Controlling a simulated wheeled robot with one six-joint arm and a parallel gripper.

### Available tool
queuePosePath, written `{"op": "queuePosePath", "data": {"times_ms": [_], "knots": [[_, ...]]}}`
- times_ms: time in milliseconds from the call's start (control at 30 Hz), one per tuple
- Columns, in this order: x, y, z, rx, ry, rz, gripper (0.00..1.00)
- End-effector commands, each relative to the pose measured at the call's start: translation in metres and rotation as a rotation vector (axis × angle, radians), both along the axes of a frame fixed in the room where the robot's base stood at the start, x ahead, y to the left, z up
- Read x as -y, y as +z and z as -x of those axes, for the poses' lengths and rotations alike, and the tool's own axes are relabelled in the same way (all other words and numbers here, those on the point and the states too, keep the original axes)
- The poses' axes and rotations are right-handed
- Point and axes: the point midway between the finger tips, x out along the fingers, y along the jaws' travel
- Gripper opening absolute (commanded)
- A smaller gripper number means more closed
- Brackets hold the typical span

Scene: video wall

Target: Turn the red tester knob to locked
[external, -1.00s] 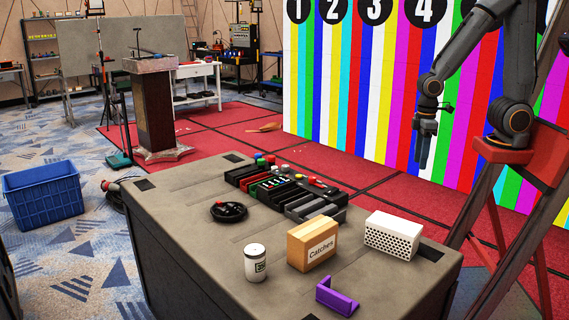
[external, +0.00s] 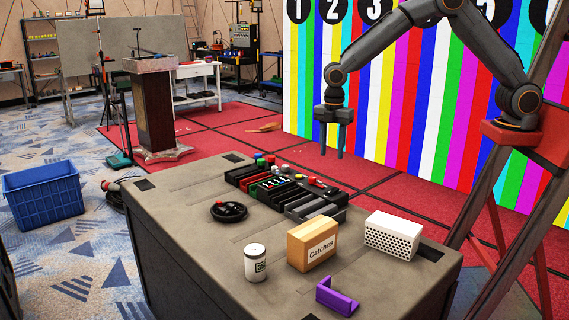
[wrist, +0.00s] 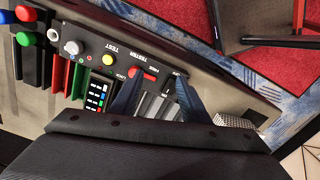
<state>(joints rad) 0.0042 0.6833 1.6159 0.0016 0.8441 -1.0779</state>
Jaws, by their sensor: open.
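The red tester knob (wrist: 149,74) shows in the wrist view on a dark panel with upside-down lettering, beyond and between my fingertips. In the external view the red knob (external: 312,181) is a small spot at the right part of the row of dark modules; its setting is too small to tell. My gripper (external: 336,154) points down, open and empty, above and behind the modules and apart from the knob. In the wrist view my gripper (wrist: 157,88) shows two spread fingers with nothing between them.
A black cable coil (external: 228,211), a white canister (external: 255,263), a cardboard box (external: 313,244), a white perforated box (external: 392,235) and a purple bracket (external: 336,298) stand on the grey case top (external: 190,230). A yellow button (wrist: 107,60) sits beside the knob. Air above the modules is clear.

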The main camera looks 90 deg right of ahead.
Motion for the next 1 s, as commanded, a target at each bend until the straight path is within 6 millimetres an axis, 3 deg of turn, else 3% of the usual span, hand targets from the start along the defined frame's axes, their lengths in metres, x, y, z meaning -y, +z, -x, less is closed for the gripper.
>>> {"op": "queuePosePath", "data": {"times_ms": [100,300,467,800,1000], "knots": [[0.001,-0.008,-0.034,0.000,0.145,0.001,0.42],[0.002,-0.017,-0.060,0.001,0.283,0.001,0.42],[0.002,-0.026,-0.064,0.000,0.304,0.000,0.42],[0.002,-0.074,-0.063,0.000,0.302,0.000,0.42],[0.002,-0.092,-0.063,0.001,0.302,0.001,0.42]]}}
